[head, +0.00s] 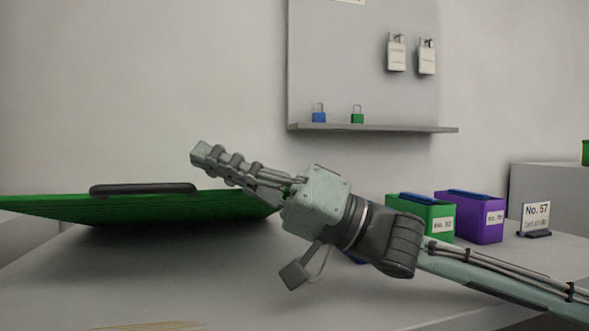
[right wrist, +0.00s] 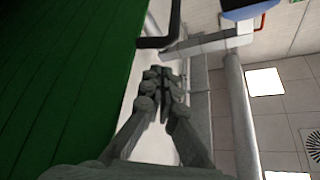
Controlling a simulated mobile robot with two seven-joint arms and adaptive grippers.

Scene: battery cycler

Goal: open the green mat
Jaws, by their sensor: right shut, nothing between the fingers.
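The green mat (head: 150,208) is at the left in the head view. It looks like a flat slab held up off the table at a slant, with dark shade under it. A black bar handle (head: 143,189) sits along its upper edge. The mat also fills the left of the right wrist view (right wrist: 60,80). My right gripper (head: 200,153) is shut and empty, its fingers pointing up and left above the mat's right end. Its closed fingers show in the right wrist view (right wrist: 160,82), beside the mat's green face. Whether it touches the mat is unclear. My left gripper is out of view.
A green bin (head: 436,222) and a purple bin (head: 475,218) stand right, behind my right arm, beside a "No. 57" sign (head: 536,216). A grey wall board (head: 360,65) holds tags and a shelf (head: 380,128) with blue and green padlocks. The front table (head: 230,290) is mostly clear.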

